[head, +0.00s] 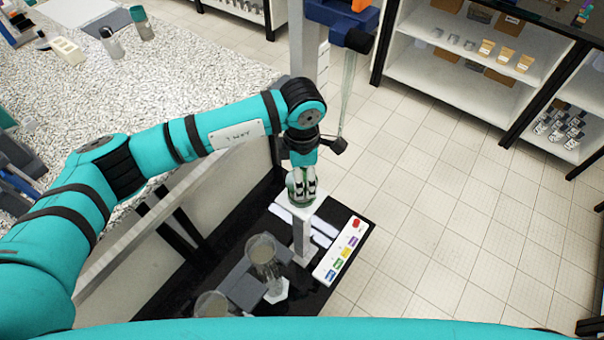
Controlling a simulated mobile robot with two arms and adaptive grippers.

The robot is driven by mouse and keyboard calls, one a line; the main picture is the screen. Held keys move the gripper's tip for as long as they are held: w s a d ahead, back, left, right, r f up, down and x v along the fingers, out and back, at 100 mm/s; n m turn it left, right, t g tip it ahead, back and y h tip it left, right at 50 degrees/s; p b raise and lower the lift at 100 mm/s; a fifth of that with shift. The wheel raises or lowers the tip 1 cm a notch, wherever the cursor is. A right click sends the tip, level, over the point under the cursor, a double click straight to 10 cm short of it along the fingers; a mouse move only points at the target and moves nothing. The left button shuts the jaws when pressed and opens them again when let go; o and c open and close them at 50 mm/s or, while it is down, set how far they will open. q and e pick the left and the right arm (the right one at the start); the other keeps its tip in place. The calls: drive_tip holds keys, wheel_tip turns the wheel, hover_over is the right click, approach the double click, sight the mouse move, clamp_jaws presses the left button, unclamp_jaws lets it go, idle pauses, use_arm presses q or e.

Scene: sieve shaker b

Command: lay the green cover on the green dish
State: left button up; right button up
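My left gripper (301,188) points down over the small white top plate (313,207) of a pedestal. A pale green, glassy rounded thing (291,184) shows around its fingertips. It may be the green dish or its cover; I cannot tell which, nor whether the two are together or apart. The fingers hide much of it, and I cannot tell whether they are shut on it. My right gripper is not in view.
The pedestal stands on a black bench with a panel of coloured buttons (339,249). Clear glass vessels (263,252) stand nearer me. A tall glass tube (348,90) hangs just right of my wrist. A speckled counter (200,60) lies at left; tiled floor is open at right.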

use_arm(q)
drive_tip(key=shift+f, duration=0.1)
drive_tip(key=shift+f+b, duration=1.35)
drive_tip(key=shift+b, duration=0.05)
drive_tip(key=shift+f+b, duration=0.65)
drive_tip(key=shift+b, duration=0.15)
drive_tip(key=o, duration=0.9)
drive_tip(key=shift+r, duration=0.1)
